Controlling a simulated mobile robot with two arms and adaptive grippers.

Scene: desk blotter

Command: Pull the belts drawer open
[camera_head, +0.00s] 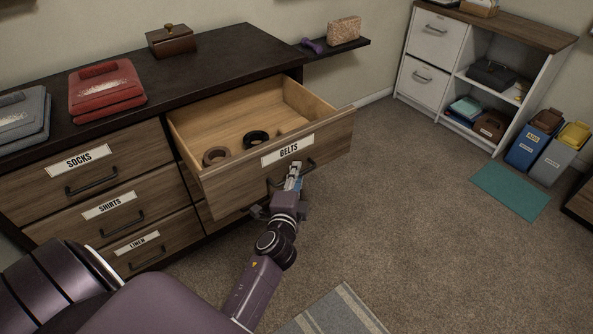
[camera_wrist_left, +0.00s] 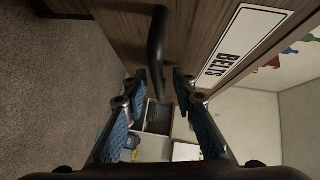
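The belts drawer (camera_head: 330,140) stands pulled well out of the dark-topped dresser, its inside showing. Its front bears a "BELTS" label (camera_head: 287,150), which also shows in the wrist view (camera_wrist_left: 240,45). Its black bar handle (camera_wrist_left: 157,45) reaches down between my left fingertips in the wrist view. My left gripper (camera_head: 294,176) is at the drawer front by the handle. Its two blue-padded fingers (camera_wrist_left: 158,92) are apart, with gaps visible on both sides of the bar. My right gripper is not in view.
Coiled belts, one brown (camera_head: 217,156) and one black (camera_head: 256,138), lie in the drawer. The closed socks (camera_head: 88,160), shirts (camera_head: 110,208) and linen (camera_head: 138,245) drawers are at left. Carpet (camera_head: 420,210) is clear to the right. A striped rug (camera_head: 330,315) lies in front.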

